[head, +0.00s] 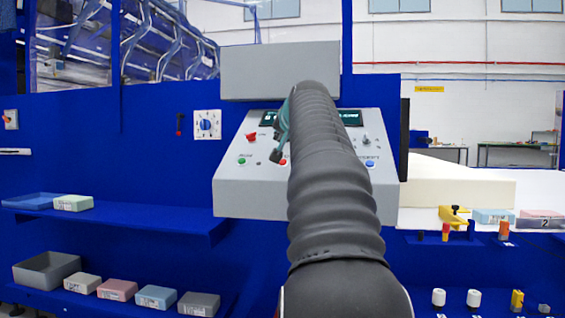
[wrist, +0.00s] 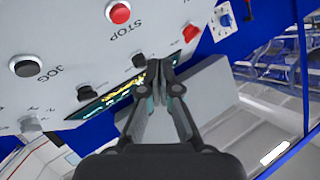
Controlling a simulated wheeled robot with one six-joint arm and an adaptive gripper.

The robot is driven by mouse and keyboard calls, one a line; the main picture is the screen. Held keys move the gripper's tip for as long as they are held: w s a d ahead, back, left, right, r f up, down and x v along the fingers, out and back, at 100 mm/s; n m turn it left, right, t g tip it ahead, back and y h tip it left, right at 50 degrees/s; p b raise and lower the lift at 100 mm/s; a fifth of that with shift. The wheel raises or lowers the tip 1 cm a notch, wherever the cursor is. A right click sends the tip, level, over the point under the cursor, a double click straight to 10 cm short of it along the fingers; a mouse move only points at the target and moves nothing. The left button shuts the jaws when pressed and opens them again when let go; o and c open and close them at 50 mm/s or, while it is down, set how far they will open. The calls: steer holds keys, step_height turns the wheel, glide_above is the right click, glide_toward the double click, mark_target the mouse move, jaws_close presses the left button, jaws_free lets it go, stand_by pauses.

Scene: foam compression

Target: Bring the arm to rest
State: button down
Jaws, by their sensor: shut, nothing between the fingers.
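My arm rises through the middle of the head view and covers part of a grey control panel (head: 232,195). My gripper (wrist: 166,72) shows in the wrist view, its fingers together and empty in front of the panel's face. In the head view only a small part of my gripper (head: 281,130) shows beside the arm, the rest being hidden. The wrist view shows the panel (wrist: 60,22) with a red STOP button (wrist: 119,13), a black JOG button (wrist: 26,66) and a dark display (wrist: 100,106). I cannot tell whether the fingers touch the panel.
A blue shelf (head: 140,229) at left holds foam blocks, with a grey bin (head: 46,270) and several blocks (head: 117,289) on a lower shelf. A large cream foam block (head: 450,185) lies at right, near a yellow fixture (head: 453,215). A rotary switch (head: 207,125) is on the blue wall.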

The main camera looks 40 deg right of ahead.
stand_by(0.5)
steer(key=s+a+f+n+g+y, duration=0.2)
steer(key=s+a+f, duration=0.2)
steer(key=a+f, duration=0.6)
steer(key=s+a+f+n+g+y, duration=0.1)
steer(key=s+a+f+n+y, duration=0.2)
steer(key=a+f, duration=0.75)
steer(key=s+a+f+n+g, duration=0.2)
steer(key=s+a+f, duration=0.5)
steer(key=s+f, duration=0.4)
steer(key=s+a+f+n+g+y, duration=0.1)
steer(key=s+a+f+n+g, duration=0.1)
steer(key=s+a+f, duration=0.6)
step_height(320, 180, down, 4)
steer(key=s+n, duration=0.1)
steer(key=s, duration=0.1)
steer(key=shift+s+f+g, duration=0.15)
steer(key=shift+s+g, duration=0.2)
steer(key=shift+g, duration=0.05)
